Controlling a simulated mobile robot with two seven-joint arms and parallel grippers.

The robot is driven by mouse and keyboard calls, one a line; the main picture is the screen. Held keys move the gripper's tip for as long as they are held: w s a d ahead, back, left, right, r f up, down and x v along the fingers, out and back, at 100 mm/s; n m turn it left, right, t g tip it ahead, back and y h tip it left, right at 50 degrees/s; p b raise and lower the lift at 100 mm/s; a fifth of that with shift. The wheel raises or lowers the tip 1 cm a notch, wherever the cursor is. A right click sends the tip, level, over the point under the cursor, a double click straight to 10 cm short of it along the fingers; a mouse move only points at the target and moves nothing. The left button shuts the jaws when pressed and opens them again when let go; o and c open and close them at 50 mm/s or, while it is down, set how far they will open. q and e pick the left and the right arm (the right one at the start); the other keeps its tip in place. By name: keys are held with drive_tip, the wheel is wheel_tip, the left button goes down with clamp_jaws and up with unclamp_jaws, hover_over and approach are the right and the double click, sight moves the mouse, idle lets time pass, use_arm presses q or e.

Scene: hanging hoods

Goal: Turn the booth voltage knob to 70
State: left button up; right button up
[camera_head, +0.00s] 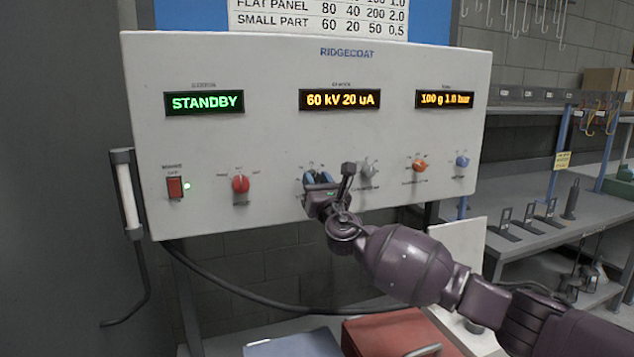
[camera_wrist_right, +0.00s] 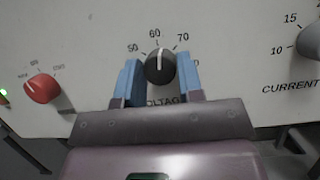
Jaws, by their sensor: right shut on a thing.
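The black voltage knob (camera_wrist_right: 160,68) sits on the front of the booth panel, with its white line pointing up at about 60 on the printed scale. My right gripper (camera_head: 318,178) has its blue fingers on both sides of this knob and is shut on it. The fingers hide most of the knob in the head view. The middle display (camera_head: 340,99) on the panel reads 60 kV 20 uA. My left gripper is not in view.
The panel (camera_head: 270,65) also carries a red power switch (camera_head: 174,187), a red knob (camera_head: 240,184), a grey current knob (camera_head: 368,168), an orange knob (camera_head: 419,166) and a blue knob (camera_head: 462,160). The left display (camera_head: 204,102) reads STANDBY. Shelves stand at the right.

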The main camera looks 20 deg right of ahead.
drive_tip(key=m+h, duration=0.1)
drive_tip(key=m, duration=0.1)
drive_tip(key=m+h, duration=0.2)
drive_tip(key=m, duration=0.1)
drive_tip(key=shift+a, duration=0.15)
drive_tip(key=m+h, duration=0.1)
drive_tip(key=m, duration=0.2)
drive_tip(key=shift+g+h+p, duration=0.3)
drive_tip(key=shift+p, duration=0.05)
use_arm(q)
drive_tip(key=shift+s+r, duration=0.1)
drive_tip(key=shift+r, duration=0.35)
use_arm(e)
drive_tip(key=shift+r+m+h, duration=0.1)
drive_tip(key=shift+m+h, duration=0.5)
drive_tip(key=shift+m, duration=0.5)
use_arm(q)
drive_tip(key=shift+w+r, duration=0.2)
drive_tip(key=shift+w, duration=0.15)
use_arm(e)
drive_tip(key=o, duration=0.9)
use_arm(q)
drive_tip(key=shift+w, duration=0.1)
